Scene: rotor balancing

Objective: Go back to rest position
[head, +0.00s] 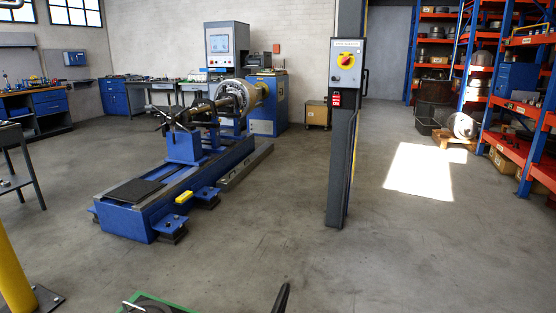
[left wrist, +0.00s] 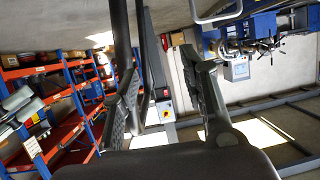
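My left gripper (left wrist: 166,84) shows in the left wrist view, with its two dark fingers wide apart and nothing between them. In the head view, a dark slim tip (head: 281,298) pokes in at the bottom edge; I cannot tell which part of me it is. My right gripper cannot be made out. The blue balancing machine (head: 168,207) stands on the floor left of centre, with a rotor (head: 232,96) on it. In the left wrist view the scene appears upside down.
A dark post with a control box (head: 346,62) stands just right of centre. A green-edged thing with a metal handle (head: 150,302) is cut off at the bottom. A yellow post (head: 14,270) is at left. Blue and orange shelves (head: 510,140) line the right.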

